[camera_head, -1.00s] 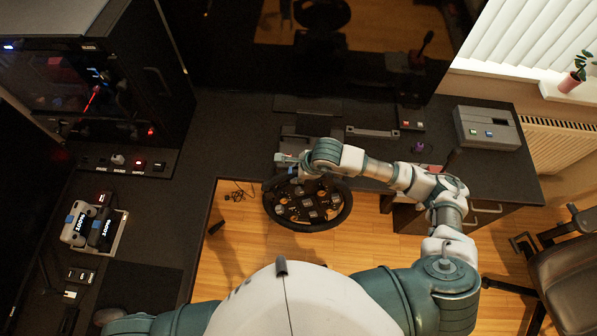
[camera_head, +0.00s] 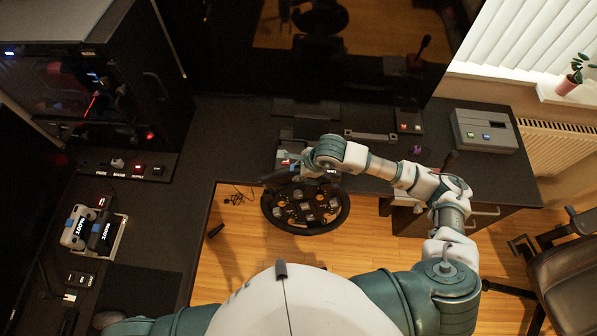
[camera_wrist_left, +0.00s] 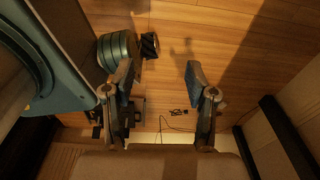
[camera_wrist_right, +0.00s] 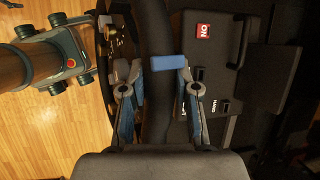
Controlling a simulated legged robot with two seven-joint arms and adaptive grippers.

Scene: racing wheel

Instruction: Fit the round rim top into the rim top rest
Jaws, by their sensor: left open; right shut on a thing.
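My right gripper (camera_head: 300,173) is at the far edge of the steering wheel (camera_head: 306,210), by the front edge of the desk. In the right wrist view its fingers (camera_wrist_right: 156,66) are shut on a thick black curved rim piece (camera_wrist_right: 157,30), which I take as the rim top. It runs up between the fingers, with the button-covered wheel face (camera_wrist_right: 113,48) at its left. The gripper hides most of this area in the head view. I cannot make out the rim top rest or whether the piece touches it. My left gripper (camera_wrist_left: 160,78) is open and empty above the floor.
A black unit with a red switch (camera_wrist_right: 203,31) stands close right of the rim piece in the right wrist view. A chair (camera_head: 558,262) stands at right.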

